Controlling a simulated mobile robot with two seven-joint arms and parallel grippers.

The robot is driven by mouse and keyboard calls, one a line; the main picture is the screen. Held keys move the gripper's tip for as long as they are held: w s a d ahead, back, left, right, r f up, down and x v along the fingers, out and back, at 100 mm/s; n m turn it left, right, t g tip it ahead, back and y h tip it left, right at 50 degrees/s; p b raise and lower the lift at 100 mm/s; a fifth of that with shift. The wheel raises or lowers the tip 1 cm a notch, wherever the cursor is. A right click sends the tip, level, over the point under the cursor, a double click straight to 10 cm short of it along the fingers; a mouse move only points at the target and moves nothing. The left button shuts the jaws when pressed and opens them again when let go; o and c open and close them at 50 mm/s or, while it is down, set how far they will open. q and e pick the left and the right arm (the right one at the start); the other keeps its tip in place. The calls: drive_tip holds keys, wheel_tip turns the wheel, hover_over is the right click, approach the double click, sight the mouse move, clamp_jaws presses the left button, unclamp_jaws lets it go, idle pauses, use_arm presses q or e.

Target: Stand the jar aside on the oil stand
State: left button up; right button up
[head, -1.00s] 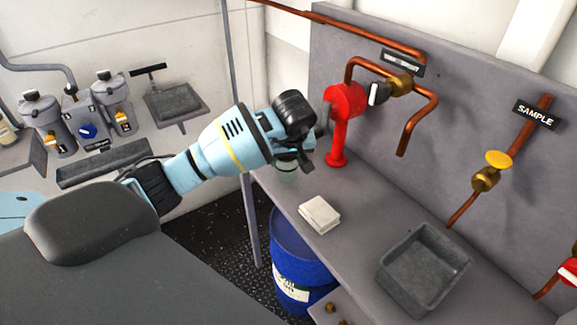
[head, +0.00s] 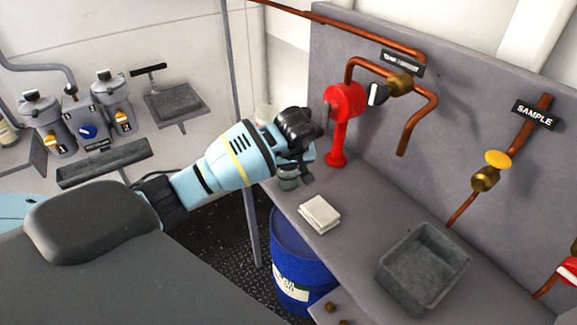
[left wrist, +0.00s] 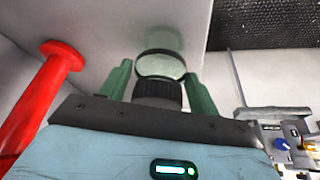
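The jar is glass with a dark ribbed part (left wrist: 157,94) and a clear round face beyond it, seen in the left wrist view. My left gripper (left wrist: 158,88) has a green finger on each side of the ribbed part, and both appear to touch it. In the head view my left gripper (head: 297,160) is above the oil stand (head: 345,243), the grey bench, beside the red pump. Glass of the jar (head: 288,180) shows below it, partly hidden. I cannot tell whether its bottom touches the bench. My right gripper is not in view.
The red pump (head: 341,125) stands close to my left gripper's right. A pale folded stack (head: 320,214) and a grey tray (head: 424,265) lie nearer on the bench. A blue drum (head: 298,265) is below. Bare bench lies between stack and tray.

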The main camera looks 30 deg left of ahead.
use_arm(q)
drive_tip(key=shift+o, duration=1.4)
drive_tip(key=shift+r, duration=0.1)
drive_tip(key=shift+r, duration=0.35)
drive_tip(key=p+v, duration=0.1)
drive_tip(key=v, duration=1)
drive_tip(key=shift+s+r, duration=0.15)
drive_tip(key=shift+r, duration=0.05)
drive_tip(key=shift+d, duration=0.15)
